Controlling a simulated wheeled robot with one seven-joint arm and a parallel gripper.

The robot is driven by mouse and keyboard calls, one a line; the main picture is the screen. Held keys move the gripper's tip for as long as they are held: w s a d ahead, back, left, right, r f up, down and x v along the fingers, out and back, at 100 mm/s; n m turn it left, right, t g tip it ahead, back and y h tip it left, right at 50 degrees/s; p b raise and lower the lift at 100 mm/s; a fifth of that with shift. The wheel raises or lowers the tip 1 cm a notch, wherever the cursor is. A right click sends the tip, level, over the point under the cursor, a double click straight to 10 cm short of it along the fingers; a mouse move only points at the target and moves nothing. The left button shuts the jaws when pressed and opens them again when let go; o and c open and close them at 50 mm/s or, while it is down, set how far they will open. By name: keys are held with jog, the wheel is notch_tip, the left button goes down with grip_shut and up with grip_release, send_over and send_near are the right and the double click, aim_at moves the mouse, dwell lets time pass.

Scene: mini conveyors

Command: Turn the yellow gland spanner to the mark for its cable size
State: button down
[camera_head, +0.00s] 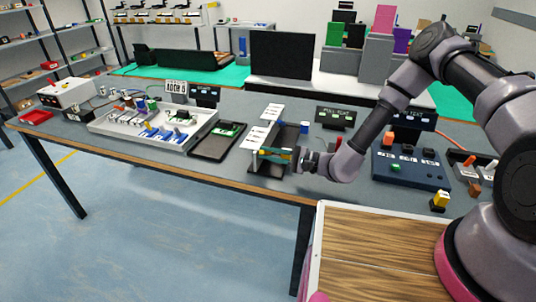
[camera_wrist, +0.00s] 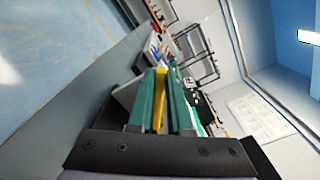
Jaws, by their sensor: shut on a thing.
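My gripper (camera_head: 272,155) is at the front edge of the table, beside a dark stand with white marked plates (camera_head: 262,127). In the wrist view its two green fingers (camera_wrist: 164,80) are closed on a thin yellow bar, the yellow gland spanner (camera_wrist: 160,98). In the head view only a little yellow shows between the fingers, so the spanner's ends are mostly hidden. The plates carry small dark marks too small to read. I cannot tell which mark the spanner points to.
A black tray (camera_head: 204,147) with a green board lies left of the stand, with a large white tray (camera_head: 182,142) beyond. A dark display box (camera_head: 334,117) stands behind right. A blue control panel (camera_head: 411,168) is to the right. The floor in front is clear.

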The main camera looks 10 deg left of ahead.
jog(key=shift+w+d+r+m, duration=0.1)
jog(key=shift+w+r+m, duration=0.45)
jog(key=shift+m, duration=0.4)
jog(key=shift+w+d+r+m, duration=0.1)
jog(key=shift+w+r+m, duration=0.4)
jog(key=shift+m, duration=0.4)
jog(key=shift+w+r+m, duration=0.35)
jog(key=shift+w+m, duration=0.35)
jog(key=shift+m, duration=0.25)
jog(key=c, duration=0.8)
grip_release()
jog(key=shift+c, duration=0.2)
jog(key=d, duration=1)
jog(key=shift+s+d, duration=0.4)
